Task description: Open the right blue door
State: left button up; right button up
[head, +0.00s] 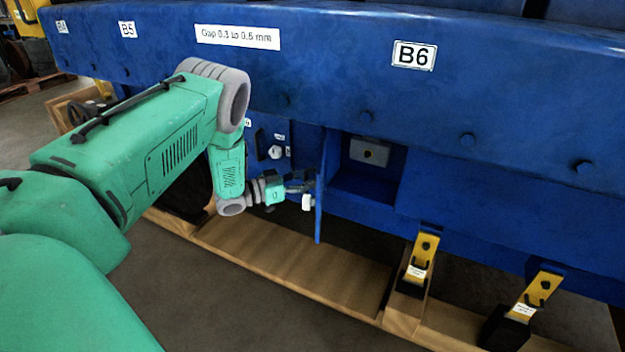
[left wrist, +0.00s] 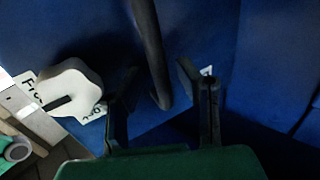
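The right blue door (head: 320,200) shows nearly edge-on in the head view, standing out from the blue housing at the left side of an open compartment (head: 365,185). My left gripper (head: 301,188) is just left of the door, by its outer face. In the left wrist view, the fingers (left wrist: 163,100) are apart, with a dark bar handle (left wrist: 150,50) on the blue face between them. Gaps show beside the bar; contact is unclear. A white knob (left wrist: 70,87) sits left of the fingers over a partly hidden label. My right gripper is not in view.
A grey block (head: 370,151) sits inside the compartment. Another blue panel with a white knob (head: 275,152) is left of my gripper. A blue beam labelled B6 (head: 414,55) runs overhead. Yellow brackets (head: 422,256) and wooden beams (head: 290,262) lie below; floor is clear in front.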

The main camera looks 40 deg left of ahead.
pick_arm(q)
jog(key=shift+s+d+r, duration=0.15)
jog(key=shift+s+r, duration=0.05)
jog(key=v, duration=1.1)
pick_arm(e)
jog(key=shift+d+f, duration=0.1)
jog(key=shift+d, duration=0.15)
